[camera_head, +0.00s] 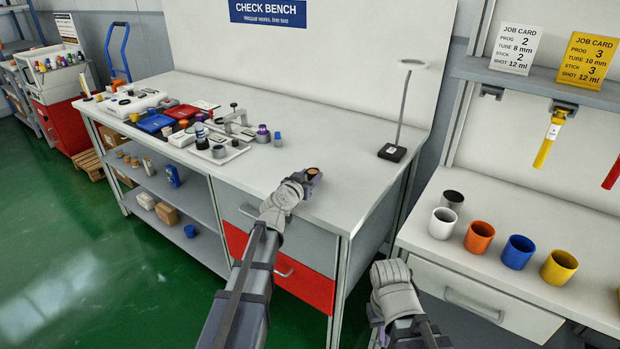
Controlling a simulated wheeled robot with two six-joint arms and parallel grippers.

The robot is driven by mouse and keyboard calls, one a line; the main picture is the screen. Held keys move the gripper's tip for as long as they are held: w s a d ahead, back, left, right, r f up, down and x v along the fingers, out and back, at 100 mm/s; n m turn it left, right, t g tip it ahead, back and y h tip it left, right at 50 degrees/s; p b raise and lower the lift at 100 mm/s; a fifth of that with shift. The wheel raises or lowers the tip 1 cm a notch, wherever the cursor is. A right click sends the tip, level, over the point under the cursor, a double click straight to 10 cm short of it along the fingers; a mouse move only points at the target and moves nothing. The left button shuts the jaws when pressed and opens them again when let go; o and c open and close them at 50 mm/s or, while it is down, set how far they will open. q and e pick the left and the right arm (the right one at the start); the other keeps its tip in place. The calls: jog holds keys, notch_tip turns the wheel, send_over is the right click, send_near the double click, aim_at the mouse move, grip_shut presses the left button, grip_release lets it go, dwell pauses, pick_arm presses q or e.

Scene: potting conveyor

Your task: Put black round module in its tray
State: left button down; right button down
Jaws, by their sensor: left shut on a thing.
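My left gripper (312,176) reaches over the front part of the check bench (330,120). It is shut on a small dark round piece with a brown top (312,171), mostly hidden by the fingers. I cannot tell for sure that this is the black round module. Small trays stand at the bench's left: a blue tray (155,123), a red tray (183,111) and a white tray (232,153). I cannot tell which is the module's tray. My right gripper (376,318) is low, between the bench and the right-hand counter; its fingertips are hidden.
Small parts and a grey clamp-like fixture (236,117) crowd the bench's left side. A black-based stand (392,152) is at the back right. The bench's middle is clear. White, orange (479,237), blue and yellow cups line the right counter (490,200).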

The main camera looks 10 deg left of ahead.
pick_arm(q)
jog(key=shift+f, duration=0.2)
jog(key=shift+c, duration=1.7)
grip_release()
jog(key=shift+r, duration=0.1)
jog(key=shift+r, duration=0.15)
jog(key=p+v, duration=0.2)
jog(key=v, duration=1)
jog(key=shift+p, duration=0.3)
jog(key=shift+o, duration=0.2)
jog(key=shift+r, duration=0.1)
